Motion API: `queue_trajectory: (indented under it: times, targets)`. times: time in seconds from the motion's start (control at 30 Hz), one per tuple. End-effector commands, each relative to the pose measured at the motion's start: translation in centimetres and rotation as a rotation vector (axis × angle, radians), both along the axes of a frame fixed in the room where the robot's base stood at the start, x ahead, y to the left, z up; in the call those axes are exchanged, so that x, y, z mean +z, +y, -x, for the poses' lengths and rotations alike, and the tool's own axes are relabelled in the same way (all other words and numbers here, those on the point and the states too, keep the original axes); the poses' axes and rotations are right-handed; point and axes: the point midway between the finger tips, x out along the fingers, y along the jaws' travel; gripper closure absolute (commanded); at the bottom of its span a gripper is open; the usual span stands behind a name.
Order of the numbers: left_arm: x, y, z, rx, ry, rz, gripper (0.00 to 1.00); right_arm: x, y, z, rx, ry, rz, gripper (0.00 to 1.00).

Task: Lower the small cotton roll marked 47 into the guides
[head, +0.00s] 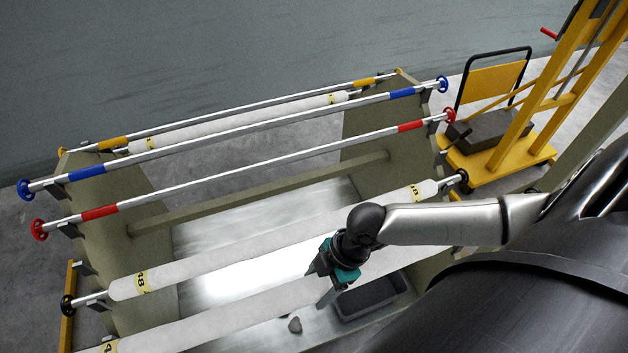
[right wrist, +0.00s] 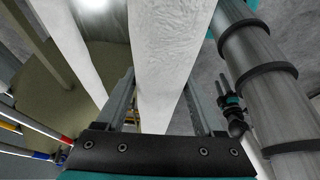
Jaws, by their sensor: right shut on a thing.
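A white cotton roll (head: 215,317) crosses the bottom of the head view. Its yellow label (head: 108,347) is cut by the frame edge; only a 4 reads. My right gripper (head: 328,290) is shut on this roll; the right wrist view shows the roll (right wrist: 165,60) between its two fingers (right wrist: 160,105). Another roll, marked 48 (head: 240,254), lies behind it across the frame, with its bar ends at the side walls. A small teal and black part, apparently my left gripper (right wrist: 230,100), shows right of the roll in the wrist view; its jaws are unclear.
The frame carries bars with red (head: 100,212), blue (head: 85,174) and yellow (head: 115,140) bands behind roll 48. A yellow trolley (head: 478,168) stands at the right.

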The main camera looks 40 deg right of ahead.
Motion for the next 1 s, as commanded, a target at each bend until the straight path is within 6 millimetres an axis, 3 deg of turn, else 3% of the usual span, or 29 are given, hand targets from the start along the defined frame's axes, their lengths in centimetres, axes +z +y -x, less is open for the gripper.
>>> queue_trajectory:
  times: [0.43,1.0]
  targets:
    - [3.6,0.0,0.0,0.000,0.000,0.000,0.50,1.8,1.0,3.2,0.001,-0.004,-0.006,1.00]
    - [3.3,0.0,-0.2,0.000,-0.002,0.000,0.50,1.5,1.3,3.4,-0.013,-0.006,-0.008,1.00]
